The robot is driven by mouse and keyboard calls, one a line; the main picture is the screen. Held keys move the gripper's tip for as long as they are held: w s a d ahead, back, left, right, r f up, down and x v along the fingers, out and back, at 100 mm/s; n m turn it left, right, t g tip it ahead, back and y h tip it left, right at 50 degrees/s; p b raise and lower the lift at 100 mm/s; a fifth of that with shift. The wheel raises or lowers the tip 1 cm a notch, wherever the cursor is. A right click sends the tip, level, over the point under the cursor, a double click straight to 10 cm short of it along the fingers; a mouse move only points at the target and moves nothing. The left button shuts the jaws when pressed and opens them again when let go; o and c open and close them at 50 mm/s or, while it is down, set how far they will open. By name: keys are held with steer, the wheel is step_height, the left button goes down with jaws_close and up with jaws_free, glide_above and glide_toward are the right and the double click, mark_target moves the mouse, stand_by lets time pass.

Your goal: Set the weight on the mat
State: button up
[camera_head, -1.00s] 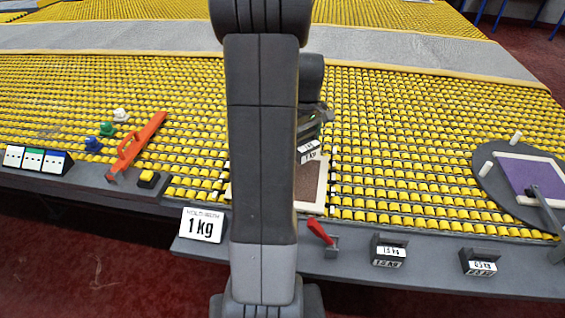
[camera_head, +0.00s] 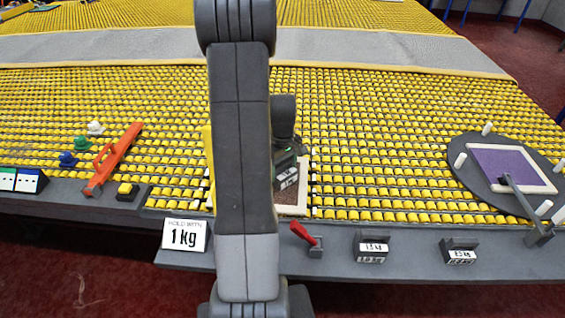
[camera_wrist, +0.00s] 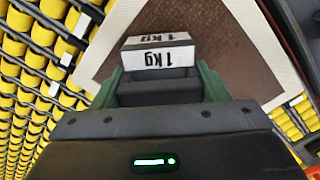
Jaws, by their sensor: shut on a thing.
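My gripper (camera_wrist: 158,88) is shut on the weight, a dark block with white labels reading 1 kg (camera_wrist: 158,57). In the head view the weight (camera_head: 288,178) shows just right of my arm, with my gripper (camera_head: 286,166) around it. The mat is a brown rug piece with a cream border (camera_wrist: 236,52), and the weight is over its brown part. In the head view the mat (camera_head: 292,210) is partly hidden behind my arm. I cannot tell whether the weight touches the mat.
A sign reading "hold with 1 kg" (camera_head: 185,235) stands at the front shelf. A red lever (camera_head: 305,235) and two other weights (camera_head: 372,247) (camera_head: 460,251) sit right of it. A round dark plate with a purple rug (camera_head: 475,150) is at right. Yellow rollers surround the mat.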

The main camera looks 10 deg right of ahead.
steer(key=o, duration=1.8)
steer(key=shift+f, duration=0.1)
steer(key=shift+c, duration=0.2)
step_height(320, 180, up, 12)
steer(key=shift+r, duration=0.15)
